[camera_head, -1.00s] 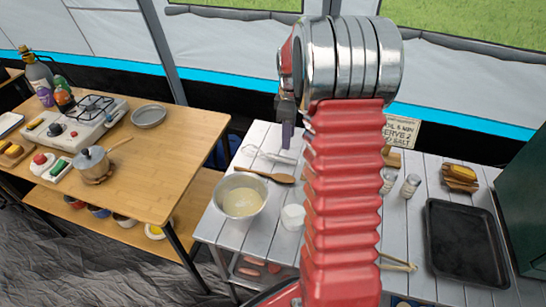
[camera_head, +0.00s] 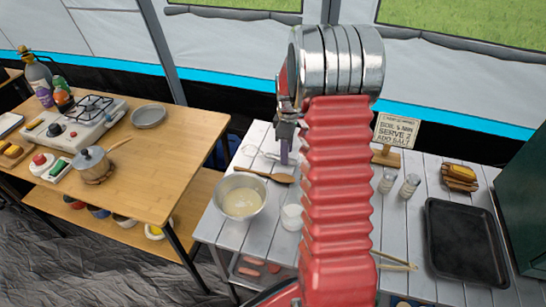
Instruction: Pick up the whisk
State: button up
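The whisk (camera_head: 251,151) lies on the grey-white slatted table (camera_head: 233,258), behind the wooden spoon. Its pale wire loop points left, and its other end runs right toward my gripper, where it is partly covered. My gripper (camera_head: 285,152) points down at the whisk's right end, left of my red arm. The fingers overlap in this view, so their opening and any contact with the whisk cannot be made out.
A wooden spoon (camera_head: 278,178) and a metal bowl of batter (camera_head: 240,202) are close in front. A white cup (camera_head: 292,217) stands near my arm. Two shakers (camera_head: 408,187), a sign (camera_head: 396,131) and a black tray (camera_head: 463,245) are on the right.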

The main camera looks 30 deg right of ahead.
notch_tip(320, 180, down, 2)
jog(key=shift+f, duration=0.2)
dwell(0.4)
grip_shut()
